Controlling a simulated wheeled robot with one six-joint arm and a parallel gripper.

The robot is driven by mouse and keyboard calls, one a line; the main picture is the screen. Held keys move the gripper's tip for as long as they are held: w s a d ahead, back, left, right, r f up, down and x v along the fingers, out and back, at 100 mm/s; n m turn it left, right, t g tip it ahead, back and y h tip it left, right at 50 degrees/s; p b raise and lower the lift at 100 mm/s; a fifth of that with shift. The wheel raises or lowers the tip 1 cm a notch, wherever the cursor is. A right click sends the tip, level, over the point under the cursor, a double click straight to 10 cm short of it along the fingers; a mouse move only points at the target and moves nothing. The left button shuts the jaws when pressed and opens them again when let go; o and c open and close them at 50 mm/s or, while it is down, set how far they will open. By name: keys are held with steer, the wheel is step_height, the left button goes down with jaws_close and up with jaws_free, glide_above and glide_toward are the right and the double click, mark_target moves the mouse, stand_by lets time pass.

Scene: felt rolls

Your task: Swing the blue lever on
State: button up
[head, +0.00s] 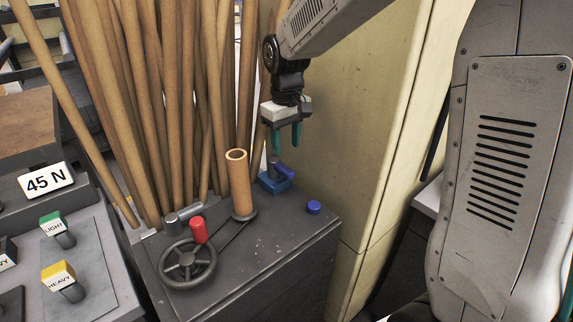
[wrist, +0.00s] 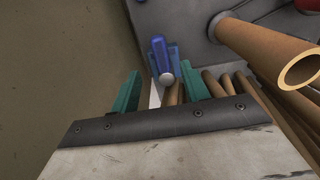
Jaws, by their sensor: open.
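The blue lever (head: 282,168) stands on a blue base (head: 275,184) near the back right corner of the dark cabinet top. In the wrist view the lever (wrist: 158,52) is a blue bar with a pale grey round end, framed between the fingers. My gripper (head: 286,142) has teal fingers pointing down, just above the lever. In the wrist view my gripper (wrist: 157,88) is open with nothing held. I cannot tell whether a finger touches the lever.
A brown tube (head: 240,185) stands upright left of the lever. A handwheel (head: 187,263), a red knob (head: 198,230) and a blue button (head: 314,207) share the cabinet top (head: 262,248). Tall brown rolls (head: 180,110) lean behind. A cream wall panel (head: 375,120) rises on the right.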

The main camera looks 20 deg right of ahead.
mark_target(287, 168)
step_height(287, 168, down, 7)
steer(key=shift+f, duration=0.15)
steer(key=shift+c, duration=0.3)
jaws_close()
